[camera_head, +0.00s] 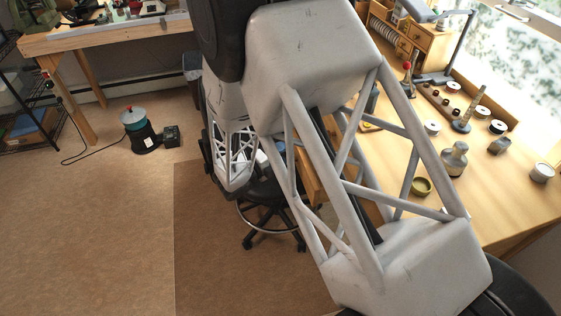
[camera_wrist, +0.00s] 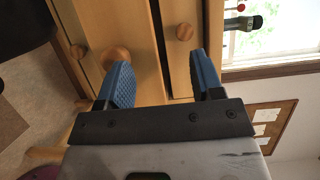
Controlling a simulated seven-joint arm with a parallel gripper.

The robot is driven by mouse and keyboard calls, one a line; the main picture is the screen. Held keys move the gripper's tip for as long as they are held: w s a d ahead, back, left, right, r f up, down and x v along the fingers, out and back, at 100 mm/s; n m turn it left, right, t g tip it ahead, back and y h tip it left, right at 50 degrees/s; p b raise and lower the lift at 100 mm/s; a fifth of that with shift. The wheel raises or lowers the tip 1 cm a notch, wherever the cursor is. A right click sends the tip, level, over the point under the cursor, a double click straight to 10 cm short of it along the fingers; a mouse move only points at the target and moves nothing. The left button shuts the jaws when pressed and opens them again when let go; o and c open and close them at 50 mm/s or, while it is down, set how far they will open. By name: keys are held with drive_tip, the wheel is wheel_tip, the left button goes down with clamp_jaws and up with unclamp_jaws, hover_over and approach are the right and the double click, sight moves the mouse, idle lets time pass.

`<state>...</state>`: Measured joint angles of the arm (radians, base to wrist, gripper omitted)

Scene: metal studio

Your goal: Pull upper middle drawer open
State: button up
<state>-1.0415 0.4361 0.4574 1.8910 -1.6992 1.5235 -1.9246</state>
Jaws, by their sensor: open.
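In the wrist view, wooden drawer fronts with round knobs face my gripper (camera_wrist: 160,62), seen at a turned angle. My gripper is open, with two blue ridged fingers spread wide and nothing between them. A large round knob (camera_wrist: 115,56) shows just beyond the left fingertip. Another knob (camera_wrist: 184,31) is farther off, beyond the right fingertip. A third knob (camera_wrist: 78,50) sits at the left. Dark gaps separate some fronts. I cannot tell which front is the upper middle drawer. In the head view my arm hides the gripper and most of the drawer fronts.
The wooden workbench (camera_head: 510,205) holds bottles, a bowl (camera_head: 421,187), spools and a small drawer cabinet (camera_head: 415,35). A wheeled stool (camera_head: 268,190) stands beside it. The left floor is mostly clear.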

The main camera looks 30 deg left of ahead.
drive_tip(key=shift+r, duration=0.9)
drive_tip(key=s+d+f+n+t+y, duration=0.1)
drive_tip(key=s+f+n+y, duration=0.3)
drive_tip(key=s+f+y, duration=0.1)
wheel_tip(320, 180, down, 2)
drive_tip(key=shift+d+y, duration=0.25)
drive_tip(key=shift+y, duration=0.65)
drive_tip(key=shift+w, duration=3.85)
clamp_jaws()
drive_tip(key=shift+a, duration=0.1)
